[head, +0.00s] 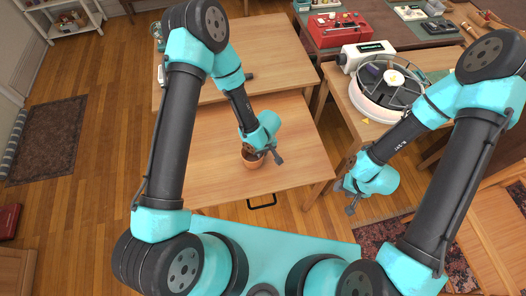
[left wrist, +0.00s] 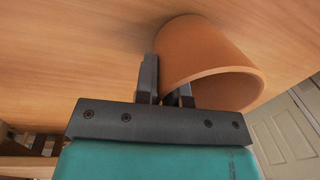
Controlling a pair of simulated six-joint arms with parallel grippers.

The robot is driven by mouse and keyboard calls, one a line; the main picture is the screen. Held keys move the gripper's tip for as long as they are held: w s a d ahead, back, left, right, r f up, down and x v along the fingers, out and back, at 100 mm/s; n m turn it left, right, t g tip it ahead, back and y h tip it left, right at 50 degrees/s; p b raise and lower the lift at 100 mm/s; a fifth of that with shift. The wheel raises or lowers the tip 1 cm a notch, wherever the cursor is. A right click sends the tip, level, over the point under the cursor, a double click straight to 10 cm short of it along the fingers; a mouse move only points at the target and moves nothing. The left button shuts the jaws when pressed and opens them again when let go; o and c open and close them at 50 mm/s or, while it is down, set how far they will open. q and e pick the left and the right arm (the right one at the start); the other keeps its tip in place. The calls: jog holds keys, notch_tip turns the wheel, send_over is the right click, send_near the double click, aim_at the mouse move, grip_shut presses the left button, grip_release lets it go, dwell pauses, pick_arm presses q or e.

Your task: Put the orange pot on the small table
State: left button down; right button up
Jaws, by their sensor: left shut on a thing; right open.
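The orange pot (head: 252,162) is at the near part of a light wooden table (head: 210,135) in the head view. In the left wrist view the pot (left wrist: 215,55) shows its open rim toward me, with the wooden surface (left wrist: 70,50) behind its base. My left gripper (head: 268,155) is shut on the pot's wall at the rim; its fingers (left wrist: 167,88) show there. I cannot tell whether the base touches the wood. My right gripper (head: 351,197) is open and empty, low beside the table's right side.
A second wooden table (head: 270,50) stands behind. At the right, another table bears a round white-rimmed organizer (head: 385,105) and a white device (head: 366,52). A red case (head: 338,32) lies at the back. A black handle (head: 262,203) juts from the near table's front.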

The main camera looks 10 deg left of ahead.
pick_arm(q)
jog(key=c, duration=1.7)
grip_release()
jog(key=shift+f, duration=0.1)
jog(key=o, duration=0.5)
notch_tip(320, 180, up, 12)
jog(key=d, duration=0.1)
jog(key=shift+w, duration=0.35)
jog(key=s+a+f+m+h, duration=0.1)
jog(key=s+a+f, duration=0.1)
jog(key=s+a, duration=0.2)
jog(key=s+a+f+m+t+h, duration=0.1)
jog(key=s+a+f+m+h, duration=0.1)
jog(key=s+a+f, duration=0.1)
jog(key=s+a+f+m+h, duration=0.1)
jog(key=s+a+f, duration=0.2)
jog(key=s+a, duration=0.2)
jog(key=shift+a+f+m+h, duration=0.25)
jog(key=shift+a+m+h, duration=0.15)
jog(key=shift+a, duration=0.4)
